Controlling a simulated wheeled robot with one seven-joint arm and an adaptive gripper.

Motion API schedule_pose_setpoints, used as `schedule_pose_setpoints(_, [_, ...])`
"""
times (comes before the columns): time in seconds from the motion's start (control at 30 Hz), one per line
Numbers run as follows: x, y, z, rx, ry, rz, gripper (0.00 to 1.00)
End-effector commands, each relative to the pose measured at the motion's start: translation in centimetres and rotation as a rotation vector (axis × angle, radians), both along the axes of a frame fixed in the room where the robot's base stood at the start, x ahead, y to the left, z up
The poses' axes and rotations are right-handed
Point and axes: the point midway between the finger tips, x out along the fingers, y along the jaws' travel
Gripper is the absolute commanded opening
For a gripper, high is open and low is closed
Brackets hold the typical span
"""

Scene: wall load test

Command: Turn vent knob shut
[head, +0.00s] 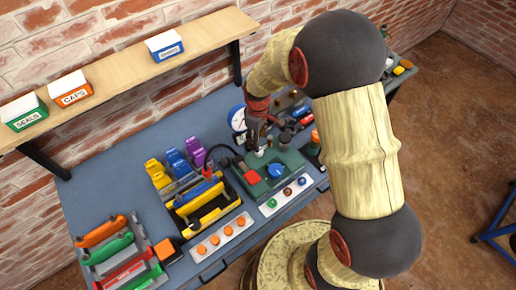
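I cannot tell which of these is the vent knob. My gripper (259,144) points down over the back of the box, just above or at those fittings, behind the blue knob. Its fingers are small and dark here, so I cannot tell whether they are open, shut or touching anything.
A white round gauge (237,118) stands behind the box. A yellow and black device (203,204) with a black hose is to its left. A strip of coloured buttons (286,196) lies in front. A wooden shelf (130,74) with labelled bins hangs above. The bench's left back area is clear.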

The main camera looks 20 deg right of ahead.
Motion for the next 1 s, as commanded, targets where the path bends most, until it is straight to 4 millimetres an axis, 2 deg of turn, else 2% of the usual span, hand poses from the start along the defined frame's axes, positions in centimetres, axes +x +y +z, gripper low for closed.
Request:
schedule_pose_setpoints(0.3, [-0.1,-0.1,-4.7,0.000,0.004,-0.001,0.45])
schedule_pose_setpoints(0.5, [0.0,-0.1,-6.9,0.000,0.003,-0.001,0.45])
schedule_pose_setpoints(0.87, [0.0,-0.1,-7.4,0.000,0.001,-0.002,0.45])
schedule_pose_setpoints(1.0, [0.0,-0.1,-7.4,-0.001,0.002,-0.002,0.38])
